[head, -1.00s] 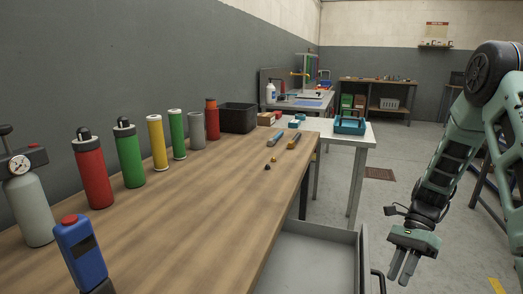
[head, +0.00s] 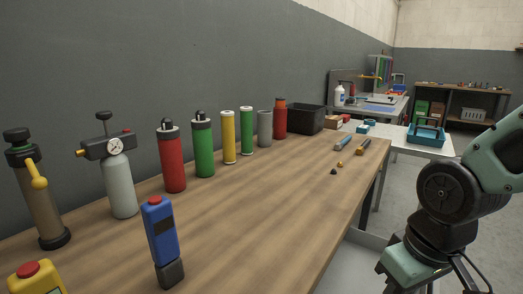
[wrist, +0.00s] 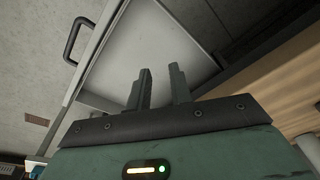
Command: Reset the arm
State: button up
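My gripper (wrist: 160,88) shows in the wrist view with its two dark fingers apart and nothing between them. Beyond the fingers is the bare inside of a grey open drawer (wrist: 195,22) with a dark handle (wrist: 77,40). In the head view my arm fills the lower right, beside the wooden workbench (head: 270,215). The fingers are out of sight there. Part of the drawer (head: 345,265) shows under the bench's right edge, partly hidden by my arm.
On the bench stand a pump (head: 38,195), a gauge cylinder (head: 120,185), a blue device (head: 161,240), several coloured bottles (head: 203,150) and a black bin (head: 305,119). Small tools (head: 343,143) lie near the far end.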

jog(key=s+a+r+n+g+p, duration=0.15)
jog(key=s+a+n, duration=0.25)
jog(key=s+a, duration=0.45)
notch_tip(320, 180, up, 12)
jog(key=p, duration=1.1)
jog(key=shift+s+d, duration=0.15)
jog(key=shift+d, duration=0.2)
